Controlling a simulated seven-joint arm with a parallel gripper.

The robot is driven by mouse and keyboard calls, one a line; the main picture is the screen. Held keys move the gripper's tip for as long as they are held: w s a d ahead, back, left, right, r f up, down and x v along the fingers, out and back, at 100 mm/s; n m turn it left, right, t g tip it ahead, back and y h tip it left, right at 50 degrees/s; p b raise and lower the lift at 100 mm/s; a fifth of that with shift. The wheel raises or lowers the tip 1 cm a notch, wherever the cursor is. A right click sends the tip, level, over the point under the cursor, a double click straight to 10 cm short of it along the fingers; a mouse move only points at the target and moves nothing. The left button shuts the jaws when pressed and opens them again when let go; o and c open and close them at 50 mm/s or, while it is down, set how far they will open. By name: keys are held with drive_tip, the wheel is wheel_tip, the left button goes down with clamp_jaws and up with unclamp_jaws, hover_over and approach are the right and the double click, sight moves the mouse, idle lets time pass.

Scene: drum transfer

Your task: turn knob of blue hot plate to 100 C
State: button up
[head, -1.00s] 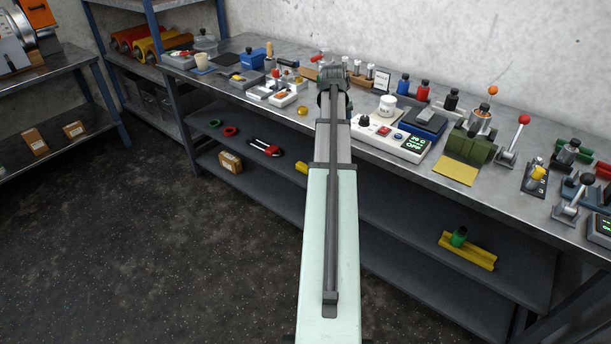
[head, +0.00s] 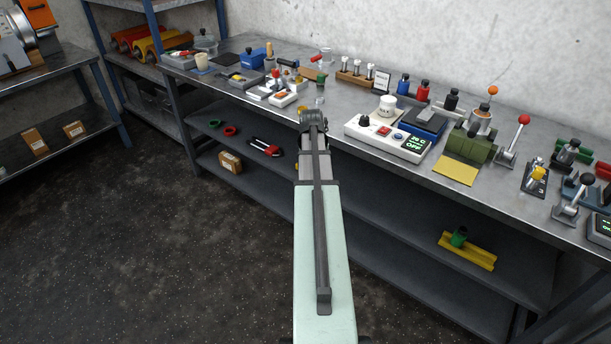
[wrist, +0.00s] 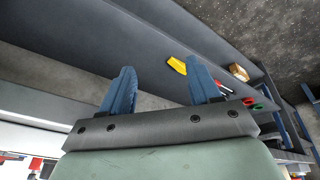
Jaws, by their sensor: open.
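A white control unit (head: 385,140) stands near the front edge of the workbench, right of my arm in the head view. Its display (head: 415,142) reads OFF, with a temperature that seems to be in the twenties. A dark knob (head: 365,121) is at its left end, with a red button (head: 383,131) and a blue button (head: 398,137) beside it. A dark blue flat-topped block (head: 427,121) sits behind its right part. I cannot tell whether both are one hot plate. My gripper (wrist: 162,64) is open and empty in the wrist view, over the lower shelves, away from the knob.
A white round pot (head: 387,106) stands at the unit's back. A green device with a yellow plate (head: 456,168) and upright levers (head: 514,140) crowd the bench to the right. A yellow piece (wrist: 176,65) lies on a shelf. The floor at left is clear.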

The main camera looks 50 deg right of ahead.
drive_tip(key=a+f, duration=0.4)
drive_tip(key=f, duration=0.1)
drive_tip(key=shift+w+a+y, duration=0.2)
drive_tip(key=shift+w+y, duration=0.1)
drive_tip(key=shift+w, duration=0.05)
drive_tip(key=shift+r, duration=0.1)
